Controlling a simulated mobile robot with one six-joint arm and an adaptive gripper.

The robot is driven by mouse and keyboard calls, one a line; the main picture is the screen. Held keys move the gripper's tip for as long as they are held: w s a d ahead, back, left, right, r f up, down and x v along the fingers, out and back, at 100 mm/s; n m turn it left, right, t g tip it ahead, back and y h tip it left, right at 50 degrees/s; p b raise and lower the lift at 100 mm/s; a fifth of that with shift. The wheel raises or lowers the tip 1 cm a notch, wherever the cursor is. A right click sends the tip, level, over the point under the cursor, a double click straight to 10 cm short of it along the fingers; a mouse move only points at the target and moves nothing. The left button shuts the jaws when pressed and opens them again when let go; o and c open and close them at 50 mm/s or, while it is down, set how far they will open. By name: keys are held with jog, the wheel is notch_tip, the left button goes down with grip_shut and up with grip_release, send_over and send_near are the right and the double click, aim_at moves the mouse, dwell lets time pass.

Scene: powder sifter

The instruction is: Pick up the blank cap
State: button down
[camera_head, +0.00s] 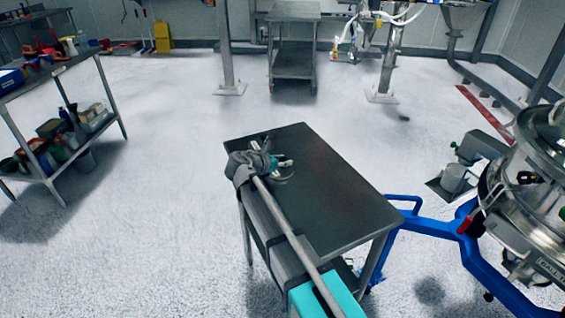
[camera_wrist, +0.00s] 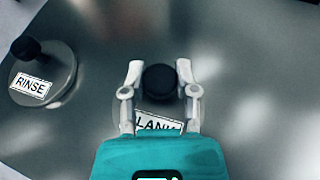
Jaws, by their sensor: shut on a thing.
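The blank cap (camera_wrist: 158,122) is a grey disc with a black knob and a white label reading "LANK", its first letter hidden. My gripper (camera_wrist: 160,72) has its two pale fingers on either side of the black knob, shut on it. The cap lies over the dark table top; I cannot tell whether it is touching it or slightly lifted. In the head view my gripper (camera_head: 283,162) is above the far left part of the small table, and my arm hides some of that area.
A second cap (camera_wrist: 45,78), labelled "RINSE", with a black knob, lies left of my gripper. The rest of the small table (camera_head: 325,190) is bare. A steel machine on a blue frame (camera_head: 440,221) stands to the right. A cluttered shelf table (camera_head: 50,82) stands at left.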

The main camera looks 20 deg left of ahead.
aim_at(283, 159)
jog(key=shift+r+p, duration=1.45)
jog(key=shift+r, duration=0.15)
jog(key=s+d+r+p, duration=0.2)
jog(key=s+r+p, duration=0.7)
jog(key=s, duration=0.5)
jog(key=shift+d+r+p, duration=0.2)
jog(key=shift+r+p, duration=0.15)
